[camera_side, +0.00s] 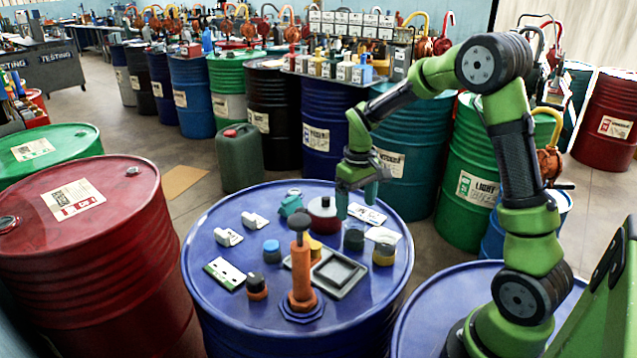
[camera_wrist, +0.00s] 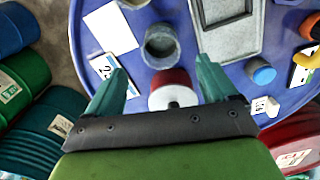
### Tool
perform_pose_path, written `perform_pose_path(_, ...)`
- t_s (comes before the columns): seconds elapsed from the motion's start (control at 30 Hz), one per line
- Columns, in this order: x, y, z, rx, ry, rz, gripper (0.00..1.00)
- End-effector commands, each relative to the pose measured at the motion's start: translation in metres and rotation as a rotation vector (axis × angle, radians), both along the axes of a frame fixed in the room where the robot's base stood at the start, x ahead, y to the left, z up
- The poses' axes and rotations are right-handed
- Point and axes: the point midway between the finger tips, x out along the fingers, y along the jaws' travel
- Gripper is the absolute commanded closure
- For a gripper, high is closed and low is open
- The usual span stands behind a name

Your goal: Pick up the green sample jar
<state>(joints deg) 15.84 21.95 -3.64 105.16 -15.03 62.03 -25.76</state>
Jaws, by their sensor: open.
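My gripper (camera_side: 356,202) is open and empty above the far part of the blue drum top. In the wrist view its two teal fingers (camera_wrist: 162,68) are spread wide. A dark grey-green jar (camera_side: 353,238), the one that best fits the green sample jar, stands upright on the drum. In the wrist view the jar (camera_wrist: 160,45) lies just ahead of the fingertips, apart from them. A red jar with a pale top (camera_side: 323,215) stands beside it; in the wrist view this red jar (camera_wrist: 172,88) shows between the fingers.
A grey tray (camera_side: 345,284) and an orange pump (camera_side: 300,265) stand near the drum's middle. A blue-topped jar (camera_side: 271,250), a yellow-and-dark jar (camera_side: 383,254), an orange-and-dark jar (camera_side: 256,286) and several cards crowd the drum top (camera_side: 215,272). Its left edge has bare room.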

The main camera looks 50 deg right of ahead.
Motion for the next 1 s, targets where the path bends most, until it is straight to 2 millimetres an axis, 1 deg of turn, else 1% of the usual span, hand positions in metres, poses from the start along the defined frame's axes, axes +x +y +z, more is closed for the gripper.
perform_pose_path(0.03, -0.001, 0.000, -0.008, 0.001, 0.004, 0.000, 0.14)
perform_pose_path(0.1, 0.000, 0.000, -0.016, 0.001, 0.003, -0.001, 0.14)
perform_pose_path(0.27, 0.000, 0.000, -0.025, 0.000, 0.000, -0.001, 0.14)
perform_pose_path(0.37, -0.001, 0.001, -0.038, 0.001, 0.004, -0.001, 0.14)
perform_pose_path(0.5, 0.000, 0.002, -0.059, 0.002, 0.003, -0.002, 0.14)
perform_pose_path(0.6, 0.000, 0.002, -0.070, 0.000, 0.002, -0.001, 0.14)
perform_pose_path(0.7, 0.001, 0.002, -0.074, 0.000, 0.000, -0.002, 0.14)
perform_pose_path(0.87, 0.001, 0.002, -0.074, 0.000, -0.001, -0.002, 0.14)
perform_pose_path(0.9, 0.001, 0.002, -0.074, 0.000, -0.001, -0.002, 0.15)
perform_pose_path(0.97, 0.001, 0.002, -0.074, 0.000, -0.001, -0.002, 0.25)
perform_pose_path(1.0, 0.001, 0.002, -0.074, 0.000, -0.001, -0.001, 0.31)
